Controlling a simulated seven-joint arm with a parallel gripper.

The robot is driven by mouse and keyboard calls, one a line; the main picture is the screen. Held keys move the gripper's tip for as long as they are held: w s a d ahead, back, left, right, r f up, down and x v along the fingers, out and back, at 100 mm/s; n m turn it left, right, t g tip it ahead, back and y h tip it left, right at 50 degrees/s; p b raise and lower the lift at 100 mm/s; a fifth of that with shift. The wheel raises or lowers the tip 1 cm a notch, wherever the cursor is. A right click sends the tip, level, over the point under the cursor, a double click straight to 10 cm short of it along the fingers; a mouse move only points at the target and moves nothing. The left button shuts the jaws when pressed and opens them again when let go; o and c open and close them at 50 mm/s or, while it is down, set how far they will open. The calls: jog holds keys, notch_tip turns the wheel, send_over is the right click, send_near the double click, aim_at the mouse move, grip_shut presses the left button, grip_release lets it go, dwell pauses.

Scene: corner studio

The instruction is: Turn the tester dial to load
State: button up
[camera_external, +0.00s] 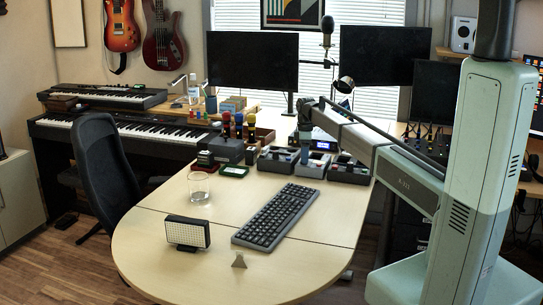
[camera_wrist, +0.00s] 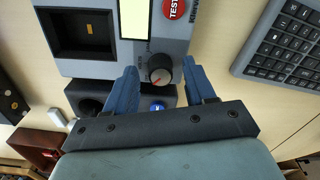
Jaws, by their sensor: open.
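The tester shows in the wrist view as a grey box (camera_wrist: 75,68) with a pale display (camera_wrist: 90,23) and a red button marked TEST (camera_wrist: 175,8). Its round dial (camera_wrist: 160,69) has a dark rim, a grey face and a red pointer mark; the tiny labels around it are too small to read. My gripper (camera_wrist: 160,68) is open, with one blue finger on each side of the dial. Whether the fingers touch it I cannot tell. In the external view, my gripper (camera_external: 304,128) is over the row of devices at the table's back, partly hiding the tester (camera_external: 318,158).
A black keyboard (camera_external: 275,216) lies in front of the devices and at the upper right of the wrist view. Other dark boxes (camera_external: 278,160) stand close beside the tester. A glass (camera_external: 199,186) and a small light panel (camera_external: 186,232) stand on the clear front tabletop.

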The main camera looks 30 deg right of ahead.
jog(key=shift+f, duration=0.35)
grip_shut()
dwell(0.4)
